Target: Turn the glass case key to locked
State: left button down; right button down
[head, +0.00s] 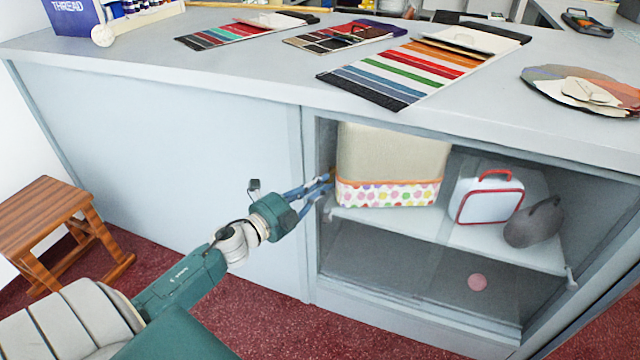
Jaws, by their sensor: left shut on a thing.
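The glass case (400,262) is the glazed section on the right of the grey counter. My left gripper (328,184) reaches in from the left. Its blue fingers are at the left edge of the glass, by the case's frame. They are shut on the glass case key, which is too small and too covered by the fingertips to make out. The key's angle cannot be told. My right gripper is not in view.
Fabric swatches (420,65) lie on the countertop. A wooden stool (45,215) stands left.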

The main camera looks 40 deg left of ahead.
pick_arm(q)
jog(key=shift+f, duration=0.2)
jog(key=c, duration=1.8)
grip_release()
jog(key=shift+r, duration=0.1)
jog(key=shift+s, duration=0.1)
jog(key=s+a, duration=0.1)
jog(key=s, duration=1)
jog(key=shift+s+a, duration=0.4)
